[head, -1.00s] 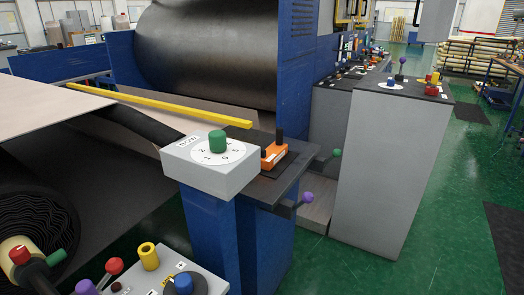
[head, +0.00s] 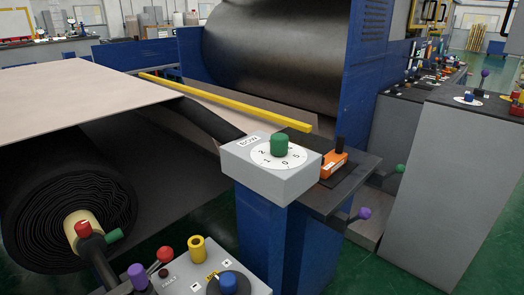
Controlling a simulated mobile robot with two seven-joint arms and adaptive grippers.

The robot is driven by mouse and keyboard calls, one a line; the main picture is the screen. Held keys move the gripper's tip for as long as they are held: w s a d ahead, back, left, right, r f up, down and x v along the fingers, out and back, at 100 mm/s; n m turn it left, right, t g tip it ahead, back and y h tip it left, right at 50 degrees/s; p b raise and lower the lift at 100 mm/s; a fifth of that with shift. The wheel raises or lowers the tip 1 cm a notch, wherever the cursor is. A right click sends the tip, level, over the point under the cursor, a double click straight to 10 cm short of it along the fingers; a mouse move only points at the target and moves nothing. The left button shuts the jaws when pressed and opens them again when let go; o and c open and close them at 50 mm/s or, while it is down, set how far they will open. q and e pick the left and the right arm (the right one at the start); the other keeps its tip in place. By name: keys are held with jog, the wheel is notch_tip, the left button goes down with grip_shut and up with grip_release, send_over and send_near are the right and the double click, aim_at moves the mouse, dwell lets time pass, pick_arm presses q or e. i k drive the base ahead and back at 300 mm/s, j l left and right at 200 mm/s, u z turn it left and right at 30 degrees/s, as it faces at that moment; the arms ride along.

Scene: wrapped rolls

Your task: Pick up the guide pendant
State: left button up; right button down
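An orange pendant-like device (head: 337,165) lies on a dark mat on the grey shelf right of the dial box; I take it to be the guide pendant. A black upright stick stands at its far end and a dark knob at its near end. Neither of my grippers is in view.
A blue post (head: 285,240) carries the dial box. Levers with purple (head: 364,213) and green (head: 400,168) knobs stick out right of the shelf. A knobbed panel (head: 195,275) is at the front. A black roll (head: 70,215) fills the left; green floor shows at right.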

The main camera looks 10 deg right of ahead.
aim_at(335, 159)
jog(key=i+l+u, duration=0.35)
jog(key=l, duration=0.35)
jog(key=l+u, duration=0.4)
jog(key=l, duration=0.3)
jog(key=l+u, duration=0.35)
jog(key=l, duration=0.45)
